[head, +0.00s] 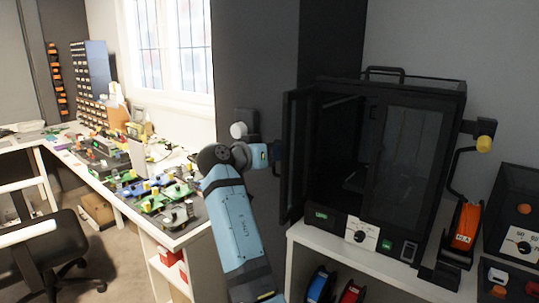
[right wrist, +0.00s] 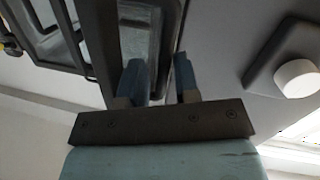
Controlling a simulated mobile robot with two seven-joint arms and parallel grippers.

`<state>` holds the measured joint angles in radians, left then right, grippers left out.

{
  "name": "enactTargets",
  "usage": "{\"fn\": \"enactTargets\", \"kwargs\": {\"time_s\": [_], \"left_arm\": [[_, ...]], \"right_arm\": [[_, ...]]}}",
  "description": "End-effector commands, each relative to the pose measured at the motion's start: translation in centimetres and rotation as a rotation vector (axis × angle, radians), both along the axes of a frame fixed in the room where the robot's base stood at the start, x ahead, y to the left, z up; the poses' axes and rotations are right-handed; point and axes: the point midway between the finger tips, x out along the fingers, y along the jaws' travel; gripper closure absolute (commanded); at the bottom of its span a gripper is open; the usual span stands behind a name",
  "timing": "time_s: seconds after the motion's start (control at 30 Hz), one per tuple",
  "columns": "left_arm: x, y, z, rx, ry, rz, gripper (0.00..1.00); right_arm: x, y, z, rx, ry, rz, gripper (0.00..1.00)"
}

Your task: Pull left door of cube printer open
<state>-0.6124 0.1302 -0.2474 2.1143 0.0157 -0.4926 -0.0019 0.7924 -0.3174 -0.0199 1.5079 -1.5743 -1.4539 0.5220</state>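The cube printer (head: 405,150) is a black box with dark windows on a white shelf. Its left door (head: 294,160) is swung outward, nearly edge-on in the head view, and the left half of the front is open. The right door (head: 408,160) is closed. My right gripper (head: 270,153) is at the outer side of the left door, near its handle. In the right wrist view its two blue fingers (right wrist: 158,78) stand apart, with the dark door frame (right wrist: 168,45) running between them. Whether they touch it is unclear. My left gripper is out of view.
A white knob on a dark box (head: 238,130) is on the wall just behind my arm; it also shows in the right wrist view (right wrist: 296,78). A cluttered workbench (head: 185,235) and black chair (head: 55,245) are at left.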

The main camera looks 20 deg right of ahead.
Motion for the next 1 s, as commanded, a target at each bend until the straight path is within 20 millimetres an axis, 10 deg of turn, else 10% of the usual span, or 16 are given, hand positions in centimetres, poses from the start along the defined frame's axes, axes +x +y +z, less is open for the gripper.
{"fn": "enactTargets", "kwargs": {"time_s": [0.03,0.1,0.13,1.0], "left_arm": [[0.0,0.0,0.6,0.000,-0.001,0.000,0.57],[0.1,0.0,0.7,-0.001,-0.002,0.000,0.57],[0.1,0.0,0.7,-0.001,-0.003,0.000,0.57],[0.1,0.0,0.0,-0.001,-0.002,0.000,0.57]], "right_arm": [[-2.4,-1.2,20.4,-0.037,-0.309,-0.018,0.65],[-2.4,-1.3,20.3,-0.037,-0.309,-0.018,0.65],[-0.1,-0.5,1.3,-0.011,-0.007,-0.007,0.65],[3.7,4.2,0.9,-0.010,-0.012,0.006,0.65]]}}
